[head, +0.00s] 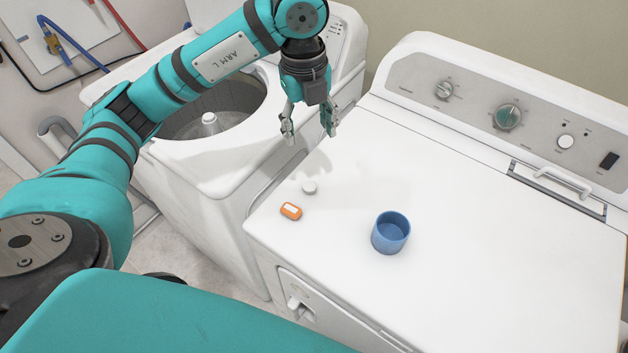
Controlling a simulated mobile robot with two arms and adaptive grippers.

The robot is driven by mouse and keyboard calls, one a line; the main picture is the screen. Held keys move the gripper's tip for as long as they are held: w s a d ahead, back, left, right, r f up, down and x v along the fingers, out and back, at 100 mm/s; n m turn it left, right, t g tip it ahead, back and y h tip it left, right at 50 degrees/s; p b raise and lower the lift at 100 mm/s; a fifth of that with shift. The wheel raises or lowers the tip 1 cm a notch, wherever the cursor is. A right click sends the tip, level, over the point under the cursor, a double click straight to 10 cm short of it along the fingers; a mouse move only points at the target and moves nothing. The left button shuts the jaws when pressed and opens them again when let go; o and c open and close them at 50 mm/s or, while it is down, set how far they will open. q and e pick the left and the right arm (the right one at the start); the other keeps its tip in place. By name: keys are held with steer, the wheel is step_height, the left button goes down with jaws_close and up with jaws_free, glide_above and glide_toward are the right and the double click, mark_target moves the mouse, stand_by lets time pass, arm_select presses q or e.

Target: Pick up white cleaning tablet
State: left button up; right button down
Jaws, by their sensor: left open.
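My right gripper does not show.
A blue cup (391,232) stands to the right. An open top-loading washer (205,185) is on the left. The dryer's control panel (500,115) rises behind. The dryer top's right side is clear.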

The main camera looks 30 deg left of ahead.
arm_select(q)
step_height(320, 180, down, 5)
steer(key=p, duration=0.2)
glide_above(310, 190)
step_height(310, 190, down, 6)
steer(key=shift+f+p, duration=0.35)
steer(key=shift+f, duration=0.15)
step_height(310, 190, down, 4)
steer(key=shift+s+a+f+p, duration=0.1)
steer(key=shift+f+p, duration=0.1)
steer(key=shift+p, duration=0.85)
steer(key=shift+f, duration=0.3)
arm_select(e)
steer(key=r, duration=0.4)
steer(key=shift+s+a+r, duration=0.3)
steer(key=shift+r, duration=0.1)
arm_select(q)
steer(key=shift+c, duration=0.4)
steer(key=c, duration=0.8)
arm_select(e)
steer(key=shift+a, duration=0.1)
